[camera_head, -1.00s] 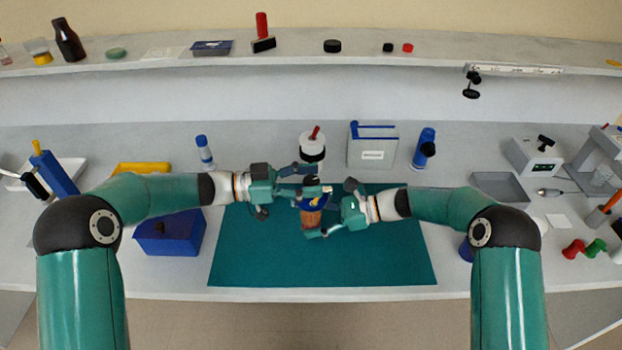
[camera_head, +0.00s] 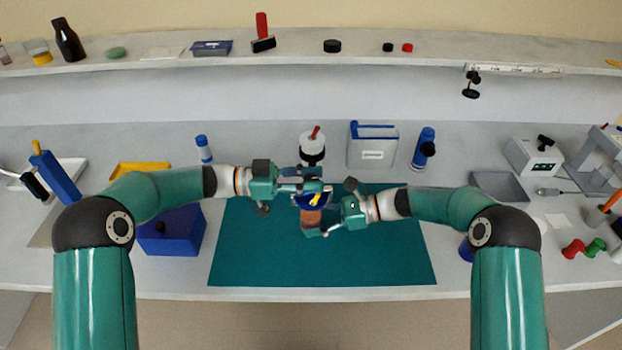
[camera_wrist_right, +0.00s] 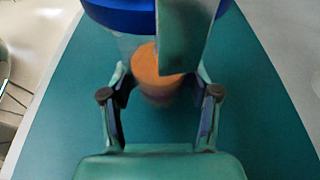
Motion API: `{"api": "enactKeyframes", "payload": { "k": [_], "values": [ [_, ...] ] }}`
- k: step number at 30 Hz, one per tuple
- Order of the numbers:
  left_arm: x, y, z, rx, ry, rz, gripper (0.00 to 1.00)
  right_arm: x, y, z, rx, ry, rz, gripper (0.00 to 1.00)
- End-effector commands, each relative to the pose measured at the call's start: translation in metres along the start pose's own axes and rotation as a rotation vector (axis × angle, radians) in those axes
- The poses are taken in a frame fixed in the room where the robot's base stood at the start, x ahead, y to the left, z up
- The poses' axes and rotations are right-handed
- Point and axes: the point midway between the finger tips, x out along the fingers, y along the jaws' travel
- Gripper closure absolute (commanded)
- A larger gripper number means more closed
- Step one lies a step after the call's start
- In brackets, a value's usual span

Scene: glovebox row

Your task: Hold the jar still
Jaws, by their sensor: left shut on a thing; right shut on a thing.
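The jar (camera_head: 311,217) stands over the teal mat (camera_head: 255,250) and has orange-brown contents and a blue lid (camera_head: 314,199) with a yellow mark. My right gripper (camera_head: 318,222) is shut on the jar's body from the right. In the right wrist view the jar (camera_wrist_right: 155,85) sits between my two right fingers (camera_wrist_right: 160,105), with the blue lid (camera_wrist_right: 120,12) above it. My left gripper (camera_head: 312,190) is higher, shut on the lid from the left. A left finger crosses the lid in the wrist view and hides part of it and of the jar.
A white, black-banded container (camera_head: 312,147) with a red piece on top stands behind the jar. A blue-lidded clear box (camera_head: 372,148) and a blue bottle (camera_head: 424,148) are to its right. A blue box (camera_head: 172,238) sits left of the mat. The mat's front is clear.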

Motion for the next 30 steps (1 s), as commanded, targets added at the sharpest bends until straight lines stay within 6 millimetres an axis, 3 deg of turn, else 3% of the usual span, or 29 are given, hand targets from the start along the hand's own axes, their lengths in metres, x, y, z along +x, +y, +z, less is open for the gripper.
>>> {"api": "enactKeyframes", "payload": {
  "k": [15,28,29,30],
  "values": [
    [0.0006,-0.0019,-0.0003,0.0,0.001,0.284,1.0,0.0015,0.0021,0.0003,-0.002,-0.001,0.008,0.58],
    [-0.0005,-0.0006,-0.0002,-0.003,-0.004,0.312,1.0,0.0011,0.0016,0.0,-0.001,0.0,0.006,0.59],
    [-0.0005,-0.0006,-0.0002,-0.003,-0.004,0.312,0.64,0.001,0.0015,0.0,-0.001,0.0,0.006,0.59],
    [-0.0006,-0.0006,-0.0002,-0.003,-0.004,0.312,0.58,0.001,0.0014,0.0,-0.001,0.0,0.005,0.59]
  ]
}}
